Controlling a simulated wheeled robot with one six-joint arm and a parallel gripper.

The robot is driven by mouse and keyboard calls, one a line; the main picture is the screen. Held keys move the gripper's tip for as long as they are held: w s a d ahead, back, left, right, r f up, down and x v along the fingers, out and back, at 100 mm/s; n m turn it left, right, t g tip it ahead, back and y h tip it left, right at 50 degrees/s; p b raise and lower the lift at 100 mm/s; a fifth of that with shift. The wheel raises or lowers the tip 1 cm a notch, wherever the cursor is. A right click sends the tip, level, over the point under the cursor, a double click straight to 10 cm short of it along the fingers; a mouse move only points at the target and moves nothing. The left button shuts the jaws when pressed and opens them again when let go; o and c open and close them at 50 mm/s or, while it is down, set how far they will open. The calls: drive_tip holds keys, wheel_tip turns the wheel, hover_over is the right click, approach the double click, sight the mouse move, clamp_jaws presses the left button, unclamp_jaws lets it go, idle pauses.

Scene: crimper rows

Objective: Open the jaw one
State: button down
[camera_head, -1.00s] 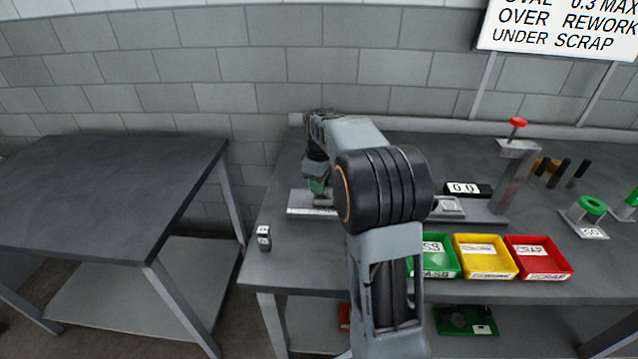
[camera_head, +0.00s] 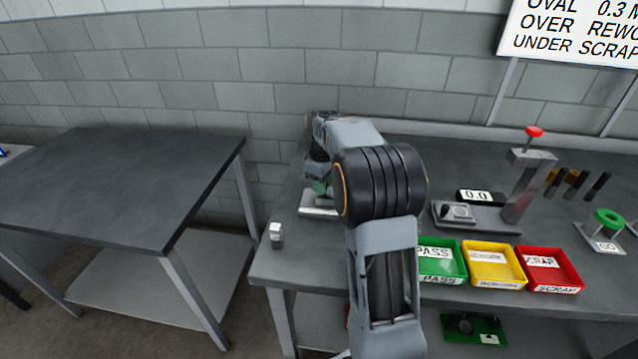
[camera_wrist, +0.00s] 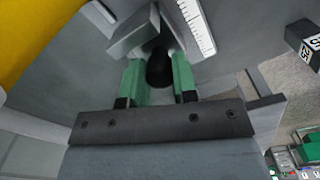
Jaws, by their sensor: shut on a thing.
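My gripper (camera_wrist: 158,78) shows in the wrist view with its two green fingers on either side of a black rounded knob (camera_wrist: 160,70). It is shut on this knob, which stands at a grey metal block (camera_wrist: 132,38) with a white ruled scale (camera_wrist: 196,26) beside it. In the head view my gripper (camera_head: 317,187) is small and partly hidden behind my arm, low over a light metal base (camera_head: 316,211) at the left end of the bench. The knob is hidden there, and I cannot tell how far any jaw stands open.
Green (camera_head: 440,262), yellow (camera_head: 492,266) and red (camera_head: 549,270) trays line the bench front. A gauge stand (camera_head: 526,185) with a red knob is behind them. A small labelled block (camera_head: 276,236) sits near the left edge. The left table (camera_head: 110,185) is bare, beyond a gap.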

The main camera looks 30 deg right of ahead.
drive_tip(key=c, duration=0.9)
unclamp_jaws()
wheel_tip(320, 180, up, 14)
drive_tip(key=shift+f+p, duration=0.1)
drive_tip(key=shift+p, duration=0.8)
